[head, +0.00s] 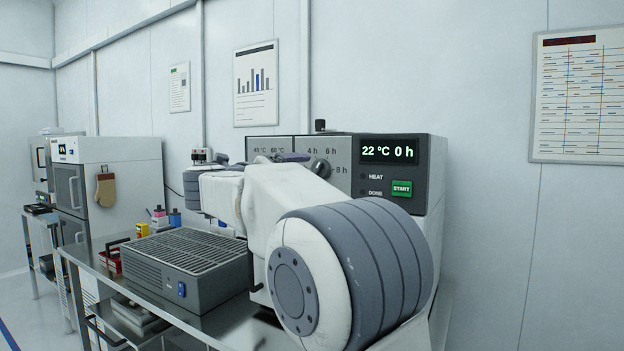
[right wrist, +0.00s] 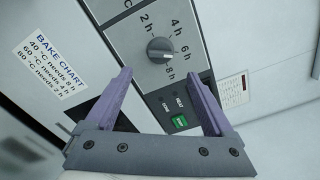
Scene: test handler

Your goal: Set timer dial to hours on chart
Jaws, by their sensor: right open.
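The timer dial (right wrist: 160,50) is a round dark knob on a grey panel, ringed by 2 h, 4 h, 6 h and 8 h marks; its pointer direction is hard to tell. It also shows in the head view (head: 320,167). My left gripper is out of view.
The oven display (head: 388,151) reads 22 °C 0 h above a green START button (head: 402,188). My right arm covers much of the oven front in the head view. A grey slatted unit (head: 185,262) stands on the steel bench to the left.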

